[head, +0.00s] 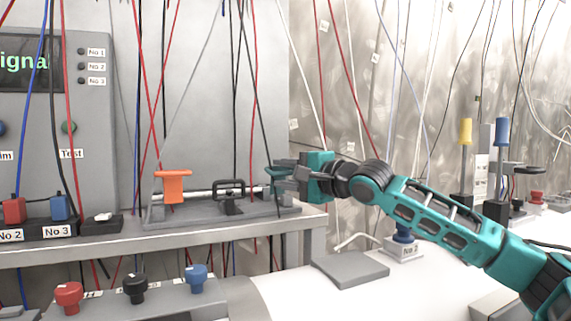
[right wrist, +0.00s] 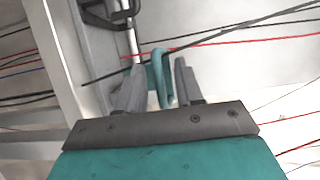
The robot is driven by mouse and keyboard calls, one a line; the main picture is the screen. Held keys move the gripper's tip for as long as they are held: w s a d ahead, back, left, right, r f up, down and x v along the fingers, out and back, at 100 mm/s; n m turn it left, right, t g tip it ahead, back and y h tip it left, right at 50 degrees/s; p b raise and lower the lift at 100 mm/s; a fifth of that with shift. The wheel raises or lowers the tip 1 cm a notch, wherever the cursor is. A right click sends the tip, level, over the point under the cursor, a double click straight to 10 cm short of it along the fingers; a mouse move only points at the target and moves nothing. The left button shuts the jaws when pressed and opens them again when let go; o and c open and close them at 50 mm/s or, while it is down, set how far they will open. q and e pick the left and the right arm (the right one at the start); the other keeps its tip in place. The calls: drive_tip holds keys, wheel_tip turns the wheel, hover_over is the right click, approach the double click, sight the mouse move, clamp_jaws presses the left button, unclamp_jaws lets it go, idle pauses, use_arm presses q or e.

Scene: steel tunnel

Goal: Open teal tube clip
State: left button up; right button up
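A thin tube (head: 205,192) lies along a grey rack (head: 180,216) on the shelf. The teal tube clip (right wrist: 157,73) is at the tube's right end. In the head view it is mostly hidden by my right gripper (head: 279,176), which comes in from the right at tube height. In the right wrist view the clip lies between the two fingers of my right gripper (right wrist: 159,75). The fingers are very close to its sides; whether they press on it I cannot tell. My left gripper is not in view.
An orange clip (head: 173,184) and a black clip (head: 229,194) sit along the same tube to the left. Cables (head: 251,90) hang in front of the rack. Coloured plugs (head: 69,296) stand below the shelf.

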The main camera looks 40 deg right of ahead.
drive_tip(key=shift+c, duration=0.3)
drive_tip(key=c, duration=0.6)
drive_tip(key=shift+w+f, duration=0.1)
drive_tip(key=shift+f, duration=0.05)
clamp_jaws()
drive_tip(key=shift+a+f, duration=0.1)
